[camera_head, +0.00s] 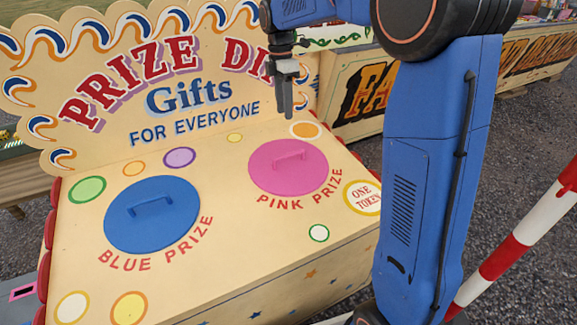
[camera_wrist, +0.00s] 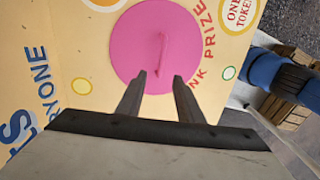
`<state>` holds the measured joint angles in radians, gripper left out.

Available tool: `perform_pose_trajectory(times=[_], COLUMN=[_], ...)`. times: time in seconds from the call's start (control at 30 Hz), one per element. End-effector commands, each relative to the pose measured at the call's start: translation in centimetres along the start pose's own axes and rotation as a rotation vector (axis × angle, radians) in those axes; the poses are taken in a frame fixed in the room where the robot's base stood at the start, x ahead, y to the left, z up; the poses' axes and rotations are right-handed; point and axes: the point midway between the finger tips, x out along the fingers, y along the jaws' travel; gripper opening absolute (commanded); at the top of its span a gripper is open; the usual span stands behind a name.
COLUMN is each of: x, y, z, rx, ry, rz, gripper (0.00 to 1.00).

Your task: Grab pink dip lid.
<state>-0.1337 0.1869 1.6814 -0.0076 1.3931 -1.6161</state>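The pink dip lid (camera_head: 289,170) is a round pink disc with a raised bar handle, lying flat on the cream top of the prize dip box (camera_head: 235,258). In the wrist view the pink lid (camera_wrist: 140,50) is ahead of the fingertips, with its handle upright in the picture. My gripper (camera_head: 284,108) hangs above the back of the box, apart from the lid, fingers pointing down. In the wrist view my gripper (camera_wrist: 159,75) shows two separate fingers with a gap and nothing between them.
A blue lid (camera_head: 152,222) with a similar handle lies left of the pink one. The painted sign board (camera_head: 160,70) stands upright along the back of the box. A red and white striped pole (camera_head: 515,240) slants at the right.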

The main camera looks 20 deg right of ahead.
Motion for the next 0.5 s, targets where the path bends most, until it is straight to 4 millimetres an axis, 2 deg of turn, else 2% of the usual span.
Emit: perform_pose_trajectory(times=[0.17,0.5], x=[1.5,7.5], y=[0.4,0.3], z=[-0.1,-0.1], rx=[-0.018,-0.016], ry=[0.000,0.000], rz=[-0.006,-0.007], gripper=[0.33,0.33])
